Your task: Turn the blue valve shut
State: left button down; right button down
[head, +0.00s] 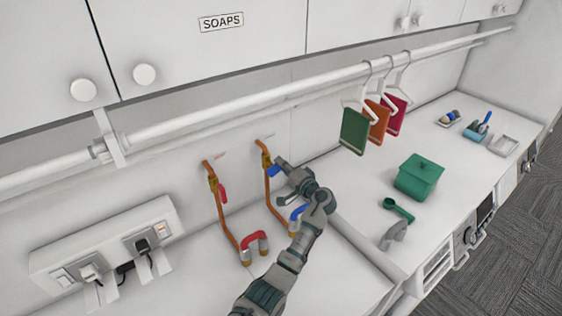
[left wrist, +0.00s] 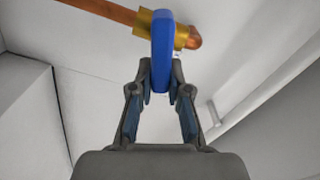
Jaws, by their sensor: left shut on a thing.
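The blue valve handle (head: 275,171) sits on a copper pipe (head: 267,187) against the back wall, left of centre in the head view. My left gripper (head: 283,169) is at this handle. In the left wrist view, the fingers of my left gripper (left wrist: 161,85) are closed on the lower end of the blue handle (left wrist: 162,45). The brass valve body (left wrist: 181,35) shows behind the handle. The fingers hide part of the handle in the head view. My right gripper is in neither view.
A second copper pipe with a red handle (head: 222,194) stands just left. Red (head: 254,241) and blue (head: 298,212) parts are low on the pipes. Power sockets (head: 107,254) are at left. A green box (head: 419,176) and scoop (head: 398,209) lie right. Cloths (head: 355,131) hang from the rail (head: 300,85).

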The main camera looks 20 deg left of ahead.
pick_arm(q)
jog(key=m+p, duration=0.1)
jog(key=m, duration=0.2)
jog(key=shift+w+d+f+p, duration=0.1)
jog(key=shift+f+p, duration=0.1)
jog(key=shift+p, duration=0.15)
jog(key=shift+f+m, duration=0.15)
jog(key=shift+m, duration=0.35)
jog(key=shift+f, duration=0.15)
jog(key=c, duration=1.1)
grip_release()
jog(key=shift+c, duration=0.2)
jog(key=shift+w+d+f, duration=0.1)
jog(key=shift+w, duration=0.1)
jog(key=shift+s, duration=0.15)
jog(key=v, duration=1.2)
jog(key=shift+d+f, duration=0.1)
